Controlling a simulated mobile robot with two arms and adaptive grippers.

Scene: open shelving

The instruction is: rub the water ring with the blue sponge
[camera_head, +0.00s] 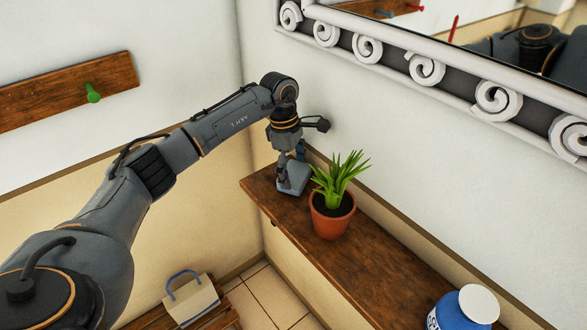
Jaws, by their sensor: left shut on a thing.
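The blue sponge (294,179) is a grey-blue block at the far left end of the brown wooden shelf. My left gripper (290,162) points down from above and is shut on the sponge. The sponge is low at the shelf surface; I cannot tell whether it touches the wood. I see no water ring; the sponge, the gripper or the plant may hide it. My right gripper is not in view.
A potted green plant (332,212) stands close to the right of the sponge on the wooden shelf (385,262). A blue jar with a white lid (463,308) stands nearer, at bottom right. Bare shelf lies between them. A framed mirror (425,68) hangs above. A bag (191,302) sits below.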

